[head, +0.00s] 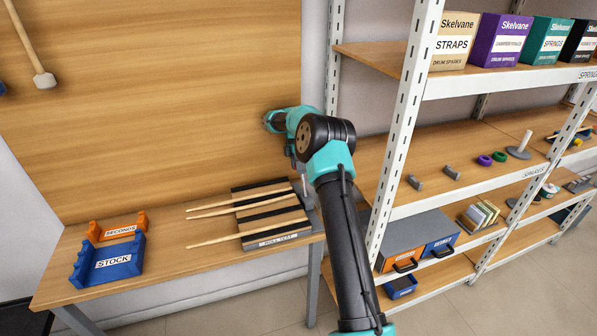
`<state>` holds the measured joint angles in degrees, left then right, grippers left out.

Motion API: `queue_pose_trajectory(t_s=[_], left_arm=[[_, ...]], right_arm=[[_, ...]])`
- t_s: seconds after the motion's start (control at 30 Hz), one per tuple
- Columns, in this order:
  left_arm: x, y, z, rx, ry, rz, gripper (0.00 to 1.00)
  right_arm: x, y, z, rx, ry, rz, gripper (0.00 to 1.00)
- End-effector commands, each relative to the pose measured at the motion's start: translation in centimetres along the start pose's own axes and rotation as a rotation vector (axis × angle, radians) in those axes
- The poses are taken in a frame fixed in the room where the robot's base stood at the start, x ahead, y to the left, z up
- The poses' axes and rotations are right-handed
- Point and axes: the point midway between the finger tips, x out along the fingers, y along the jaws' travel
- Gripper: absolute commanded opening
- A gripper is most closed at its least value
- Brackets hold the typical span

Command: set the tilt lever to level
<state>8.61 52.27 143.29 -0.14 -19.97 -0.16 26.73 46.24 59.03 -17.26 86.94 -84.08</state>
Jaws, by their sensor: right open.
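The roll test board (272,239) lies on the bench, with dark strips across its top and several pale drumsticks (225,237) lying over them. At its right end is a grey block (309,200) with a short upright light post (304,185), which looks like the tilt lever. My right arm partly covers this end, so the lever's exact setting cannot be told. My right gripper (296,164) is open and points down just above the post, partly hidden behind my wrist. I cannot make out any contact. My left gripper is not in view.
A blue STOCK rack (110,266) and an orange SECONDS rack (118,229) stand on the left of the bench (185,270). A white-framed shelf unit (399,150) stands close on the right. Bare bench lies between the racks and the board.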

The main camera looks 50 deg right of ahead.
Motion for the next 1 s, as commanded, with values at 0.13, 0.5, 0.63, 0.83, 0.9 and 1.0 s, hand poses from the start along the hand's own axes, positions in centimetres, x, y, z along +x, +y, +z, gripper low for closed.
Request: queue_pose_trajectory(t_s=[0.13, 0.5, 0.63, 0.83, 0.9, 1.0], left_arm=[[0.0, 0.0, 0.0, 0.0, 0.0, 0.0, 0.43], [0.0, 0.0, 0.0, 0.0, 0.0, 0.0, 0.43], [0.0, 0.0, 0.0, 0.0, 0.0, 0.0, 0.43], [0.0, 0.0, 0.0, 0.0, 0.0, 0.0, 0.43], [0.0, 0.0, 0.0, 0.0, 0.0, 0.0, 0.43], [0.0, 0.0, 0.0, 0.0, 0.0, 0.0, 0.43]], right_arm=[[-0.9, -0.3, 0.0, 0.0, 0.0, 0.003, 0.48], [-3.1, -2.0, -0.3, -0.001, 0.0, 0.001, 0.48], [-2.8, -2.9, -0.7, -0.002, 0.0, 0.0, 0.48], [-2.1, -4.8, -1.5, -0.004, 0.001, -0.007, 0.48], [-1.9, -5.5, -1.8, -0.004, 0.001, -0.006, 0.48], [-1.7, -6.5, -2.1, -0.003, 0.001, -0.003, 0.48]])
